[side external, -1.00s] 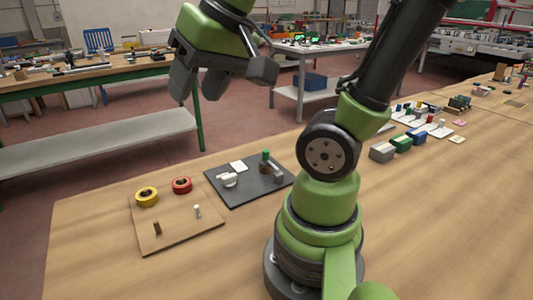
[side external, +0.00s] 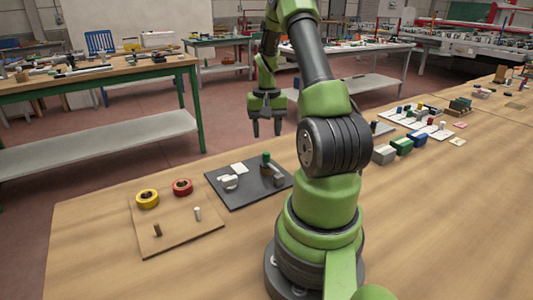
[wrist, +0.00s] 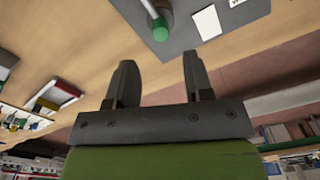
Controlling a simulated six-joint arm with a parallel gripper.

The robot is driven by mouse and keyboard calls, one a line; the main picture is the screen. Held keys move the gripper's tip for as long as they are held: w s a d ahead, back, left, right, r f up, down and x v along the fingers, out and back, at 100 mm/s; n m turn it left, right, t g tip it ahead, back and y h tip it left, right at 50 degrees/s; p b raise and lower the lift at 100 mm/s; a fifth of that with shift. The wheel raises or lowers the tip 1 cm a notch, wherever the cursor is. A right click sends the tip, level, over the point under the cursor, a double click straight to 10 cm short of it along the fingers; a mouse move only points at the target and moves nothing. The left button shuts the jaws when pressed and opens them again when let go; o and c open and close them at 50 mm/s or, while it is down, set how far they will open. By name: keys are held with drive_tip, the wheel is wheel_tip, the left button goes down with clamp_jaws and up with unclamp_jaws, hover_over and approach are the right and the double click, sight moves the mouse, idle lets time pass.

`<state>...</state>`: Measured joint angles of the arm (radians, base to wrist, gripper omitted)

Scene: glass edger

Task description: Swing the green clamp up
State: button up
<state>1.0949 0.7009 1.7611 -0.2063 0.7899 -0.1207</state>
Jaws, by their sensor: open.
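The green clamp (side external: 266,157) is a small green-tipped piece on a dark plate (side external: 222,186) on the wooden bench, beside my arm's base. In the wrist view the green tip (wrist: 160,31) shows at the top, on a pale rod that runs up out of the frame. My gripper (side external: 267,133) points down above and beyond the plate in the side view, apart from the clamp. In the wrist view its two fingers (wrist: 158,72) are spread with nothing between them.
The dark plate also bears a white card (side external: 240,168), a white fitting (side external: 229,182) and a grey block (side external: 278,180). Coloured blocks (side external: 401,146) stand right. The bench front is clear.

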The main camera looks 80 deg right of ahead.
sight(266, 153)
wheel_tip(266, 153, down, 8)
drive_tip(key=shift+r, duration=0.25)
clamp_jaws()
